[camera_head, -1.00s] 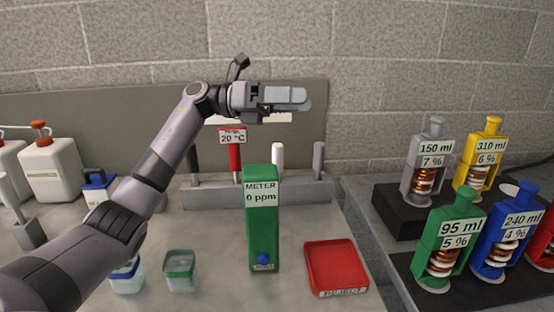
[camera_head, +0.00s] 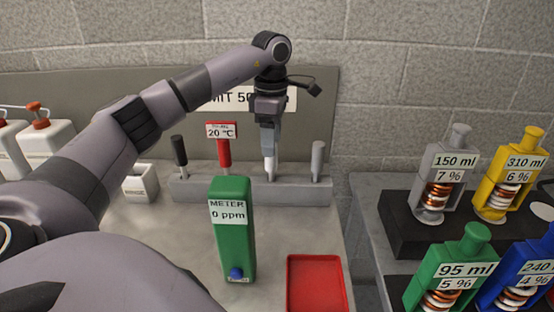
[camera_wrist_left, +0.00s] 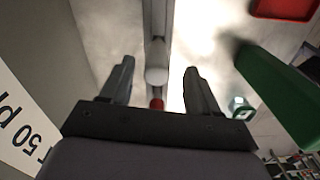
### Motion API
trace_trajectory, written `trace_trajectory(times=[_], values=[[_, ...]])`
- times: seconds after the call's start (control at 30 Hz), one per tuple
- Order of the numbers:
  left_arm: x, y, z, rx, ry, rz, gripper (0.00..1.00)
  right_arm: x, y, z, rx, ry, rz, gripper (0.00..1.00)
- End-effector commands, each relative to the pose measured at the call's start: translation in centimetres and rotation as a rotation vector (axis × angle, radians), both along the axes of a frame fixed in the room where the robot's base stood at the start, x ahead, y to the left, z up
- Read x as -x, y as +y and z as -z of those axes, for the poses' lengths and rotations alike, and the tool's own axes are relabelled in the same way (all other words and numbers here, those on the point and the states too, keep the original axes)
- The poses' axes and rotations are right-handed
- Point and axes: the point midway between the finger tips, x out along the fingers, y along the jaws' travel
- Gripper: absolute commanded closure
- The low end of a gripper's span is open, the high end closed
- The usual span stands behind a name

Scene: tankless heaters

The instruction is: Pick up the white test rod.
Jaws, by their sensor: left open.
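The white test rod (camera_head: 270,168) stands upright in the grey rack (camera_head: 245,193), between a red rod and a grey rod. My left gripper (camera_head: 270,150) points down directly over it, with the fingers hiding its upper part in the head view. In the left wrist view, the rod's pale rounded top (camera_wrist_left: 157,74) lies between the two spread dark fingers, with a gap on both sides. The left gripper (camera_wrist_left: 160,82) is open and holds nothing. My right gripper is not in view.
A red rod (camera_head: 224,153) with a 20 °C tag and a grey rod (camera_head: 317,160) flank the white one; a black rod (camera_head: 179,151) stands farther left. The green meter (camera_head: 232,245) and red tray (camera_head: 316,262) are in front. Labelled heaters (camera_head: 440,180) stand right.

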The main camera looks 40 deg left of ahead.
Motion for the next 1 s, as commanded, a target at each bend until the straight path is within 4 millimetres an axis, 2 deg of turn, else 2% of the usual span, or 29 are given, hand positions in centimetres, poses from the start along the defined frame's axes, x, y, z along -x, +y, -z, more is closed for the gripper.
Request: trace_trajectory(times=[0.33, 0.47, 0.67, 0.83, 0.87, 1.0], values=[[0.0, 0.3, 4.8, 0.003, 0.001, -0.001, 0.39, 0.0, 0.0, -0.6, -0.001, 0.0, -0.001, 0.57], [-0.1, 0.3, 5.5, 0.003, -0.002, -0.001, 0.39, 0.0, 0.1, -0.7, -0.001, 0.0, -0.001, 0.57], [-0.1, 0.3, 5.5, 0.004, -0.003, -0.002, 0.39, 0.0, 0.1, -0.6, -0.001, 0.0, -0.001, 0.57], [-0.1, 0.3, 5.5, 0.004, -0.003, -0.002, 0.94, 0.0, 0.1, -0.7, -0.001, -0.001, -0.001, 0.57], [-0.1, 0.3, 5.5, 0.004, -0.003, -0.002, 0.99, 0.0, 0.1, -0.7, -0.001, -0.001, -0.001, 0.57], [-0.1, 0.3, 5.5, 0.005, -0.004, -0.002, 1.0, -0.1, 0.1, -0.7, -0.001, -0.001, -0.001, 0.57]])
